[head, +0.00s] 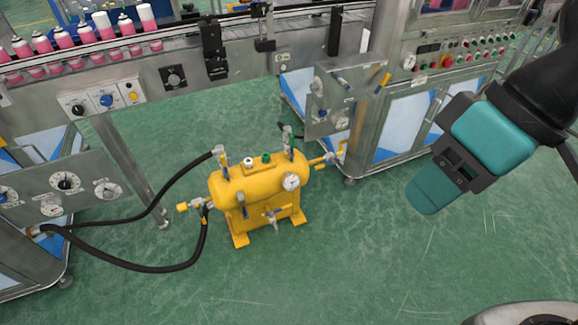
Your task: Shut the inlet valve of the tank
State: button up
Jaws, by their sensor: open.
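A yellow tank (255,187) stands on feet on the green floor, with a round gauge (291,182) on its right front. Several small valves sit on it. One valve with a lever (223,160) is at the upper left, where a black hose ends. Another valve (204,205) is at the left end, where a second hose joins. A pipe with a valve (325,160) leaves on the right. I cannot tell which is the inlet valve or how its handle is set. My gripper (428,195), teal and black, is open and empty, right of the tank and apart from it.
Black hoses (150,266) loop from the tank to a grey cabinet (60,190) at the left. A steel machine with a button panel (460,60) stands behind. A conveyor with pink cans (85,35) is at the upper left. Floor in front is clear.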

aim_at(332, 161)
jog(key=z, duration=0.1)
jog(key=i, duration=0.95)
jog(key=z, duration=0.85)
